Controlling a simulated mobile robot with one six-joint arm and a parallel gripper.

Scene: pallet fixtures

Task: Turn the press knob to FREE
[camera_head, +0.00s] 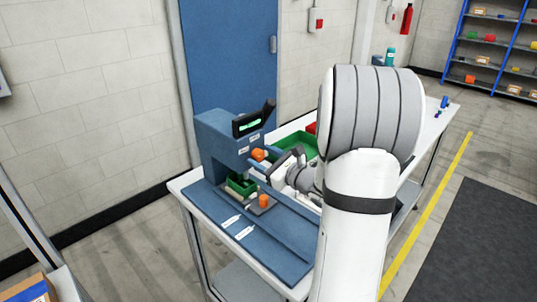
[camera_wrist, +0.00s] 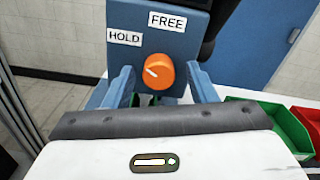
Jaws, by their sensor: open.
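The press (camera_head: 215,140) is a blue machine on a bench. Its orange knob (camera_wrist: 159,70) is on the front face and also shows in the head view (camera_head: 257,154). The knob's white pointer line slants toward the upper left, on the side of the HOLD label (camera_wrist: 124,37). The FREE label (camera_wrist: 167,21) is above the knob, slightly right. My gripper (camera_wrist: 160,76) is open, with one finger on each side of the knob. Gaps show beside the knob in the wrist view. Whether the fingertips reach to its depth is unclear.
A green tray (camera_wrist: 285,125) and a red bin (camera_wrist: 308,122) are to the right. Below the press head are a small green part (camera_head: 242,184) and an orange cylinder (camera_head: 263,201). A dark handle (camera_head: 268,108) sticks out at the press top. A blue door (camera_head: 225,55) is behind.

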